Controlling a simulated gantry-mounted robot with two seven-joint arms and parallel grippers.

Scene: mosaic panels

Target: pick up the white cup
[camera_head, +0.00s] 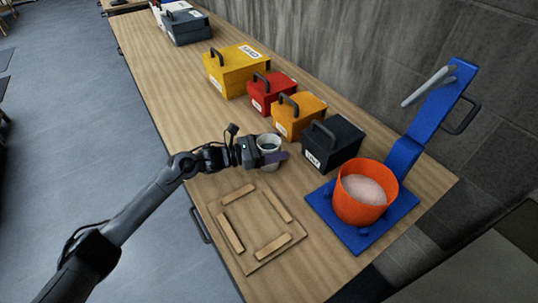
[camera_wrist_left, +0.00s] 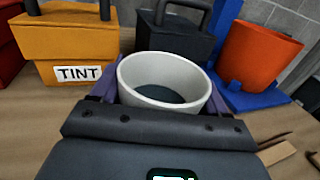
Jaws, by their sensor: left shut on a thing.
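The white cup (camera_head: 268,142) stands upright on the wooden bench, in front of the black box, and has something dark inside. In the left wrist view the cup (camera_wrist_left: 163,72) sits upright between the purple fingers. My left gripper (camera_head: 270,157) is shut on the cup, with a finger on each side of it. The cup's lower part is hidden by the gripper in the wrist view, so I cannot tell whether its base touches the bench. My right gripper is not in view.
A black box (camera_head: 331,146), an orange box (camera_head: 298,117), a red box (camera_head: 272,92) and a yellow box (camera_head: 237,70) line the back. An orange bucket (camera_head: 353,207) stands on a blue stand (camera_head: 322,208) at right. A wooden frame (camera_head: 245,266) lies in front.

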